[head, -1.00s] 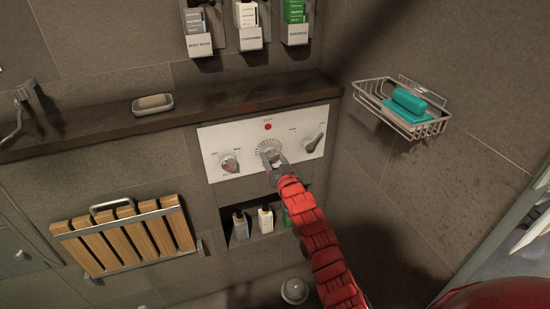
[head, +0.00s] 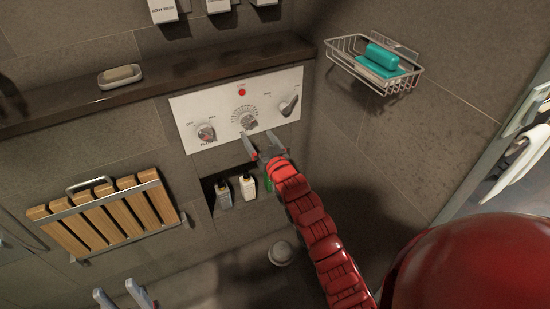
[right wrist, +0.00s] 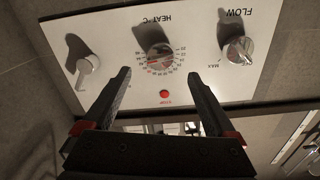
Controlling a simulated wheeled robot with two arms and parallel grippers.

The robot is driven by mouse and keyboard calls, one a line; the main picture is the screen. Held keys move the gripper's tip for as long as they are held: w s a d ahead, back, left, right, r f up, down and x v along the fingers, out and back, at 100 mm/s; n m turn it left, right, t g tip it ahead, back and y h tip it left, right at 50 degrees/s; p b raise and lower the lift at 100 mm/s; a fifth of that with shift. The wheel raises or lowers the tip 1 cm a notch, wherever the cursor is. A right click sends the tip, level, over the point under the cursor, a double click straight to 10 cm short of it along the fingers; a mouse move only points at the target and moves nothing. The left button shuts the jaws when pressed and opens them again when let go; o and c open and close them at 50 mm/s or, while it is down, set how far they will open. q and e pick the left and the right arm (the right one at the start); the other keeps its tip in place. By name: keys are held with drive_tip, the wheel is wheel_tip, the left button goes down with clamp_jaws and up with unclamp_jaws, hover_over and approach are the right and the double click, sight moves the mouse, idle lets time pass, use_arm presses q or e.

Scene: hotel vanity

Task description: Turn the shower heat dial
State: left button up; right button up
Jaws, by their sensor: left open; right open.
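The round heat dial (head: 248,121) is in the middle of a white wall panel (head: 183,117). In the right wrist view the heat dial (right wrist: 160,56) appears upside down, with a numbered scale and the label HEAT °C. My right gripper (head: 263,143) is open and empty, just below the dial in the head view. In the right wrist view its fingertips (right wrist: 160,71) are spread with the dial between and beyond them; they look apart from it. My left gripper (head: 122,294) is open and empty at the bottom left, far from the panel.
The panel also has a flow knob (head: 206,132), a lever knob (head: 288,106) and a red button (head: 242,92). A ledge with a soap dish (head: 120,77) runs above. A wire basket (head: 372,65) hangs right. A niche with bottles (head: 222,193) is below.

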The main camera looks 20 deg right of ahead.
drive_tip(key=s, duration=0.9)
drive_tip(key=shift+s, duration=0.4)
drive_tip(key=shift+r, duration=0.1)
